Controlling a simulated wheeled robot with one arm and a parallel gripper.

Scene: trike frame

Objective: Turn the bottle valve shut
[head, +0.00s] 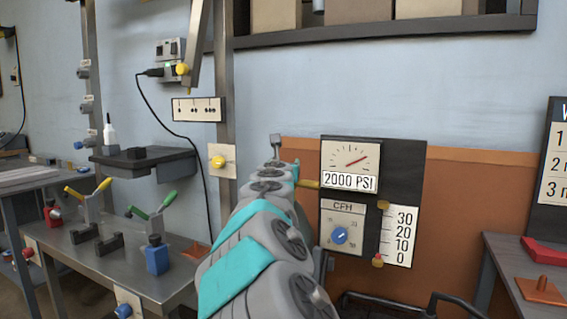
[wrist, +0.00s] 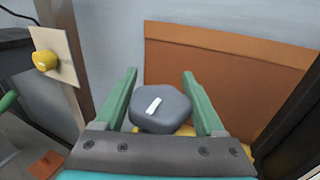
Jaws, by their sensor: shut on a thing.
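The bottle valve is a dark grey rounded knob (wrist: 162,110) with a white bar mark, seen from above in the wrist view. The white mark is tilted slightly, its right end higher. My gripper (wrist: 159,76) has its two green fingers on either side of the knob and is shut on it. In the head view my grey and teal arm reaches toward the wall panel and hides most of the valve area. A gauge (head: 350,163) there reads 2000 PSI, with its red needle pointing up and right.
A CFH dial (head: 341,232) with a blue knob and a 0–30 scale (head: 398,237) sit below the gauge. An orange-brown panel (wrist: 225,65) stands behind the valve. A metal post carries a yellow knob (head: 218,162). A workbench with clamps (head: 120,262) stands left.

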